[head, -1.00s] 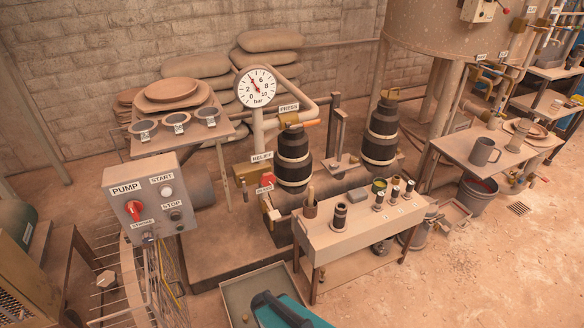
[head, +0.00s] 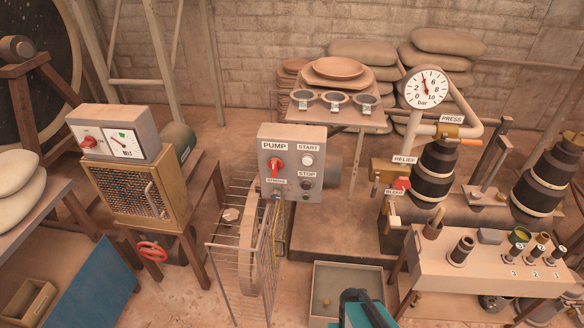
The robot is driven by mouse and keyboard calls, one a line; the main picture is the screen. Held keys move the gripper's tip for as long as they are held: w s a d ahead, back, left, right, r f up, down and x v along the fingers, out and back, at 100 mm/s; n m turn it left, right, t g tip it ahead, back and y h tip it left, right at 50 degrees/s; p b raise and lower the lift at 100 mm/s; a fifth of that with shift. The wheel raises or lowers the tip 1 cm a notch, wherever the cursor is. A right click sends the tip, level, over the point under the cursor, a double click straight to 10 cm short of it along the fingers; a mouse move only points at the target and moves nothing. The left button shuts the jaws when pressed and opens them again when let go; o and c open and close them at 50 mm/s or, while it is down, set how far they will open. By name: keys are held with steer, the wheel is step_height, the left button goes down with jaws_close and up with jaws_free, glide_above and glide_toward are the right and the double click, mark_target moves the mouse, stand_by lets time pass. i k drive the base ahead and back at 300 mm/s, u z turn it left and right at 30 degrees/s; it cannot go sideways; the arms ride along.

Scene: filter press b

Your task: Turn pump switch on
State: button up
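The pump control box (head: 302,137) is a grey box left of centre in the head view, facing me. On it, the red pump switch (head: 277,166) sits below the PUMP label. Its handle looks roughly upright, but its exact setting is too small to tell. To its right are a pale START button (head: 308,160) and a dark STOP knob (head: 306,184). Nothing covers the front of the box.
A wire guard (head: 240,265) stands below the pump box. A tray (head: 345,276) lies right of it. The press bench (head: 470,268) with several small cylinders is at right. A belt control box (head: 115,133) on a brown cabinet (head: 125,187) and a red handwheel (head: 152,251) are at left.

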mark_target(275, 164)
steer(key=u, duration=0.45)
steer(key=k, duration=1.3)
steer(key=u, duration=0.85)
steer(key=i, duration=0.85)
steer(key=u, duration=0.4)
